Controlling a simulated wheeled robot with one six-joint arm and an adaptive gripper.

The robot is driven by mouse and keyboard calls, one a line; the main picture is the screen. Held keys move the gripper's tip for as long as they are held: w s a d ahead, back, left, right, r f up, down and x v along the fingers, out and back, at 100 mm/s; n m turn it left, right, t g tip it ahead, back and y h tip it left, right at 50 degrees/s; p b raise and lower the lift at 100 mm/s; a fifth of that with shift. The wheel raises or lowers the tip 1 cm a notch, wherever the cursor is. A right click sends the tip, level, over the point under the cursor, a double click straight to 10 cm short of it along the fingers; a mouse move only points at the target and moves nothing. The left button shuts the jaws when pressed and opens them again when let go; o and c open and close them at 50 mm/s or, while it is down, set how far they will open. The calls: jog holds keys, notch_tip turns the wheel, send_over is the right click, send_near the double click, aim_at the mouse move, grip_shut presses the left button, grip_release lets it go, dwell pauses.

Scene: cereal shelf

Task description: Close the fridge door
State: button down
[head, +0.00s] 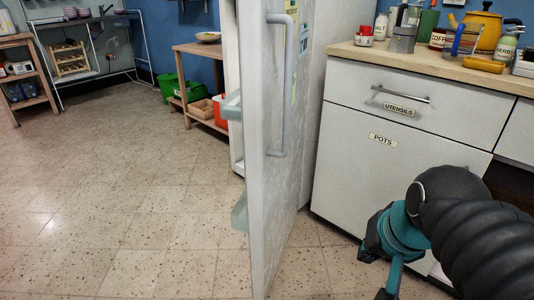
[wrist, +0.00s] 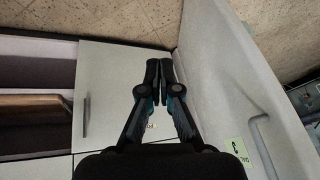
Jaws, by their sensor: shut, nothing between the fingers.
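The fridge door (head: 262,180) stands wide open in the head view, its narrow edge toward me. Its long grey vertical handle (head: 289,90) is on the right-hand face, and pale inner shelves stick out on the left. Most of the fridge body is hidden behind the door. My gripper (wrist: 159,68) is shut and empty in the wrist view. The door (wrist: 225,75) shows as a pale panel just right of the fingers, with a green note on it. I cannot tell whether the fingers touch it. In the head view my arm is right of the door, in front of the cabinets.
White cabinets with a utensils drawer (head: 400,104) and a pots door (head: 375,165) stand right of the fridge. The counter above (head: 365,52) holds jars and pots. A wooden side table (head: 188,49) stands behind, left of the door. The tiled floor at left is clear.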

jog(key=w+a+r+m+g+y, duration=0.1)
jog(key=w+a+r+m+y, duration=0.15)
jog(key=w+m, duration=0.35)
jog(key=w+a+r+m+g+y, duration=0.15)
jog(key=w+r+m, duration=0.25)
jog(key=w, duration=0.4)
jog(key=m+y+b, duration=0.1)
jog(key=m+y, duration=0.3)
jog(key=m, duration=0.4)
send_near(273, 158)
notch_tip(273, 158, down, 4)
jog(key=a, duration=0.3)
jog(key=shift+w+a+f, duration=0.2)
jog(key=shift+w+f, duration=0.05)
jog(key=shift+w, duration=0.15)
jog(key=shift+w+a, duration=0.15)
jog(key=shift+a, duration=0.35)
jog(key=shift+a+r, duration=0.1)
